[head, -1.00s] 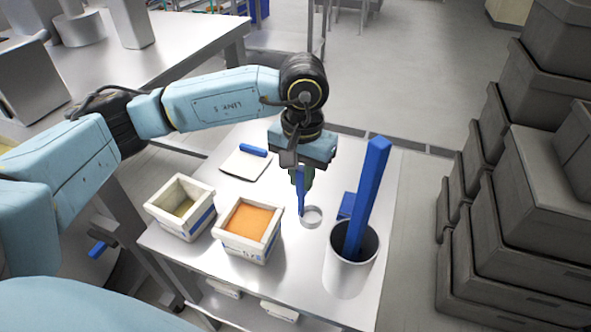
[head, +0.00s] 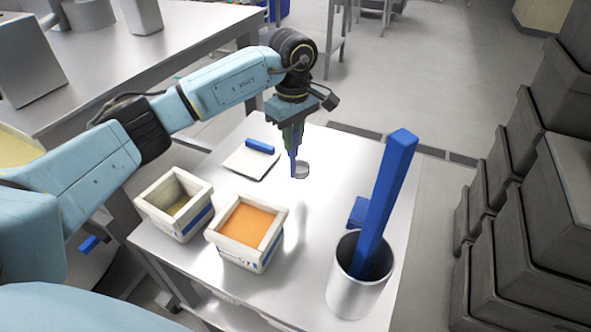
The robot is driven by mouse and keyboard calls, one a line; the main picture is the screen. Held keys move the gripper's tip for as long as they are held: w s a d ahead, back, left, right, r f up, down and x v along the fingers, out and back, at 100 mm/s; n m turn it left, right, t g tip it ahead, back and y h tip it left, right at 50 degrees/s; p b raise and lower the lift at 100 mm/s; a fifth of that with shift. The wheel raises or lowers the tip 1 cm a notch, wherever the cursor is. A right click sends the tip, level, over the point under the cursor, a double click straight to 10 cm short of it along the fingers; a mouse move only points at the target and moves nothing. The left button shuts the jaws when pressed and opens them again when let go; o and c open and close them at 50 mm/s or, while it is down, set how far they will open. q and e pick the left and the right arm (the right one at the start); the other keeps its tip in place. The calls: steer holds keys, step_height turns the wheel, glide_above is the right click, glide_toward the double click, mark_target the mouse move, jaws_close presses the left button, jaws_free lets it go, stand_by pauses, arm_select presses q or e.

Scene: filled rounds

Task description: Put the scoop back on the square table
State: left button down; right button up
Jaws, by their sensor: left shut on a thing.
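The scoop (head: 301,170) has an upright blue handle and a small round metal cup at its lower end. My left gripper (head: 293,140) points down and is shut on the top of the handle. The cup is over the far middle part of the square table (head: 322,215), a shiny metal top. I cannot tell whether the cup touches the table or hangs just above it. My right gripper is not in view.
On the table stand a box of orange filling (head: 248,223), a box with little olive filling (head: 176,202), a scraper with a blue handle (head: 259,146), and a metal canister (head: 350,285) holding a tall blue bar (head: 386,200). Grey crates (head: 560,210) are stacked at right.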

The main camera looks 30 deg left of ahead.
mark_target(293, 157)
arm_select(q)
steer(key=shift+f, duration=3.15)
steer(key=c, duration=1.3)
jaws_free()
step_height(293, 157, up, 12)
steer(key=shift+r, duration=0.15)
